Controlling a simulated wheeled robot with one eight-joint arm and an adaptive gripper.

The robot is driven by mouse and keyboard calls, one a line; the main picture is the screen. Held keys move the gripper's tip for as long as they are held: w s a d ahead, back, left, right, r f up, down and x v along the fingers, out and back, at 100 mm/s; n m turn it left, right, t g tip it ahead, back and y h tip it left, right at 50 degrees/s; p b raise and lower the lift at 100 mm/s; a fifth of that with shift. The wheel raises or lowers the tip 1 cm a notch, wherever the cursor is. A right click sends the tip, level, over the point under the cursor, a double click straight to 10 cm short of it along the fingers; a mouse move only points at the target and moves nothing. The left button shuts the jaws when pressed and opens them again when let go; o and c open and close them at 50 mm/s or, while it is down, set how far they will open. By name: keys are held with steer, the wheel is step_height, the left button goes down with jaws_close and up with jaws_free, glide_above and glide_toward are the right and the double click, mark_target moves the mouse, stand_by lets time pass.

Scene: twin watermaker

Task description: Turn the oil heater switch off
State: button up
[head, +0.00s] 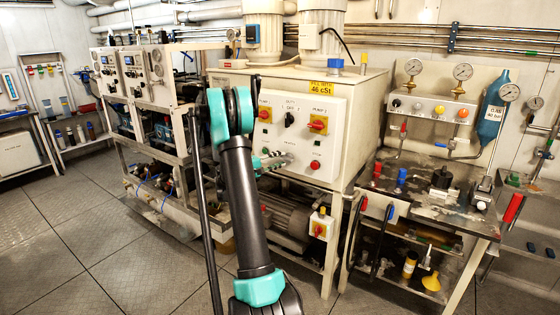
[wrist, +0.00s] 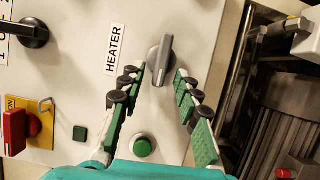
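The heater switch (wrist: 160,60) is a grey rotary knob with a bar handle on the cream control panel (head: 340,108), beside the label HEATER (wrist: 115,49). In the wrist view its handle stands nearly upright, tilted slightly right at the top. My gripper (wrist: 161,75) is open, with one green-padded finger on each side of the knob's lower end. Gaps show between the fingers and the handle, and I cannot tell the depth of the fingertips. In the head view my gripper (head: 275,161) is at the panel's lower left and hides the heater switch.
A red-and-yellow switch (wrist: 17,130), a black rotary switch (wrist: 32,33) and a green button (wrist: 143,147) are close by on the panel. The PUMP 2 switch (head: 317,124) and a red button (head: 315,165) are to the right. A motor (head: 285,217) stands below.

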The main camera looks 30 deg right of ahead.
steer(key=a, duration=1.1)
